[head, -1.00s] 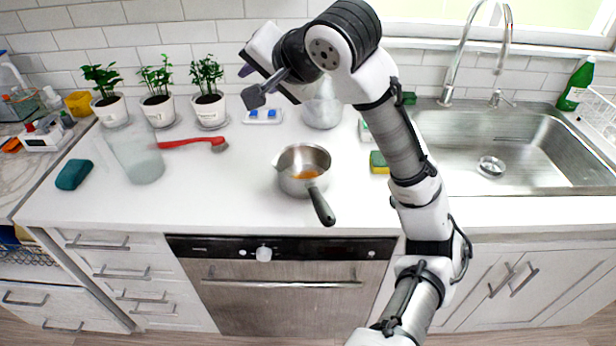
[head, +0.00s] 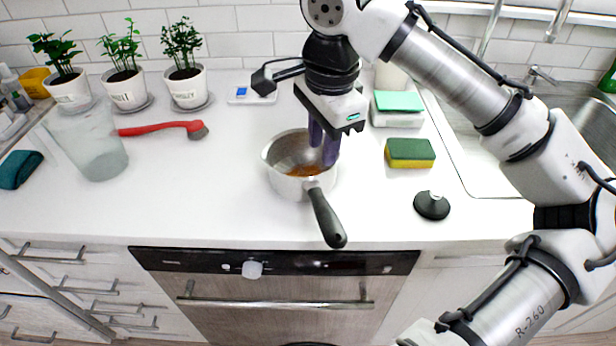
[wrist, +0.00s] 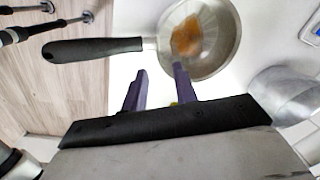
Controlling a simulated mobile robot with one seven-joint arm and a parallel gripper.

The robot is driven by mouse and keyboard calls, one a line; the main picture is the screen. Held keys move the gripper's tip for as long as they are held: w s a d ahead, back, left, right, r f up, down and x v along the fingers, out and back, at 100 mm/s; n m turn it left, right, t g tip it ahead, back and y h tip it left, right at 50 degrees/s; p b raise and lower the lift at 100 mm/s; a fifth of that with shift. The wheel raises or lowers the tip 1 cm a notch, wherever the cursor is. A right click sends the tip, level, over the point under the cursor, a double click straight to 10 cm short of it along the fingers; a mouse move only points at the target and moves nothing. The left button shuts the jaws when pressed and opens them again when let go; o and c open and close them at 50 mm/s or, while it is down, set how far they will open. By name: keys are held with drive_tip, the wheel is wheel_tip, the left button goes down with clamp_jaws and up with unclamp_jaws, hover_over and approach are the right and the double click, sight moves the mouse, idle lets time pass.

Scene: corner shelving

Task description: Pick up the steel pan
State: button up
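The steel pan (head: 288,179) stands on the white counter, its dark handle (head: 327,218) toward the counter's front edge. Something orange-brown lies inside it. My gripper (head: 324,150) points down at the pan's right side, its purple fingers overlapping the rim in the head view. In the wrist view the pan (wrist: 222,58) is at the top with its handle to the left. There my gripper (wrist: 158,80) has its two fingers apart with nothing held between them. One fingertip overlaps the pan's near rim; I cannot tell whether it touches.
A green-yellow sponge (head: 410,153) and a black round stopper-like object (head: 431,205) lie right of the pan. The sink (head: 574,130) is far right.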

sight(326, 172)
drive_tip(key=f, duration=0.4)
drive_tip(key=shift+w+a+f, duration=0.1)
drive_tip(key=shift+w+f, duration=0.1)
drive_tip(key=shift+f, duration=0.1)
drive_tip(key=shift+w+d+f+p, duration=0.1)
drive_tip(key=shift+d+f+p, duration=0.05)
drive_tip(key=shift+f, duration=0.75)
drive_tip(key=shift+w+d+f+p, duration=0.1)
drive_tip(key=shift+w+f+p, duration=0.05)
drive_tip(key=shift+f, duration=0.7)
drive_tip(key=shift+w+d+f+p, duration=0.1)
drive_tip(key=shift+d+f+p, duration=0.05)
drive_tip(key=shift+f, duration=0.75)
clamp_jaws()
drive_tip(key=shift+r, duration=0.1)
